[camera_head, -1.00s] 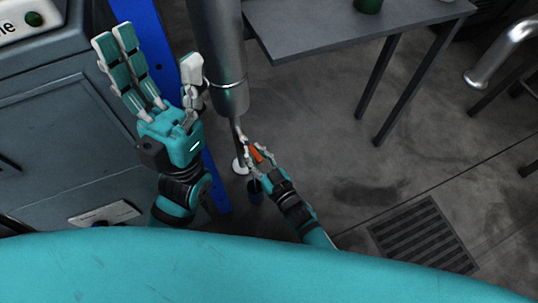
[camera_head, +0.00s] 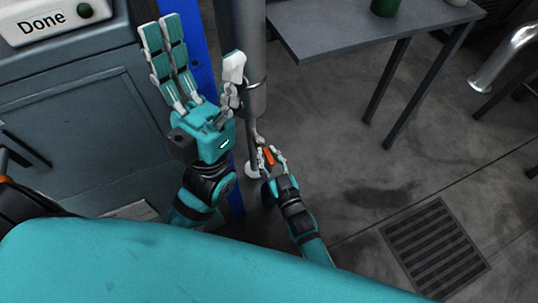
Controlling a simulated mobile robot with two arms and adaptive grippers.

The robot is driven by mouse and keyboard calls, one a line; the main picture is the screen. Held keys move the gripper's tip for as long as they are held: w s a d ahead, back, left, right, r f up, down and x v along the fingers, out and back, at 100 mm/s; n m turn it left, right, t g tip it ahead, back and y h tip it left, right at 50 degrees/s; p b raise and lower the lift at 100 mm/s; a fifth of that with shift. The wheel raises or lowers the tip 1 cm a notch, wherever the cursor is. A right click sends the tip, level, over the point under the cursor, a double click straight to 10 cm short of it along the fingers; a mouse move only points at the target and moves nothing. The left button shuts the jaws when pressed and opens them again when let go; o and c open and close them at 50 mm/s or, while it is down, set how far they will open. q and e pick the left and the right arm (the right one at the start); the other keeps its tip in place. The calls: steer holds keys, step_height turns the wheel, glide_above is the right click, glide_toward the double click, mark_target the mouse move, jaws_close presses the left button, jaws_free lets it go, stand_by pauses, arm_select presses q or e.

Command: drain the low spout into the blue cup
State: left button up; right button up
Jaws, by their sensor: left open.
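A grey metal pipe (camera_head: 252,100) stands upright left of centre, with a thin spout-like piece at its low end. An orange handle (camera_head: 268,156) is beside that low end. My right gripper (camera_head: 271,154) is at the handle, its fingers on either side of it; whether they grip it is too small to tell. A dark blue thing (camera_head: 266,193), perhaps the blue cup, is mostly hidden behind my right wrist. My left gripper (camera_head: 200,50) is open and empty, fingers pointing up, its thumb in front of the pipe.
A grey cabinet (camera_head: 75,120) with a "Done" sign (camera_head: 50,22) and green button (camera_head: 84,10) is at the left, beside a blue post (camera_head: 197,60). A grey table (camera_head: 350,32) with a green container (camera_head: 385,7) is at the top right. A floor grate (camera_head: 433,245) lies lower right.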

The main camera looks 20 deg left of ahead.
steer(key=o, duration=0.3)
steer(key=v, duration=1.2)
stand_by(0.3)
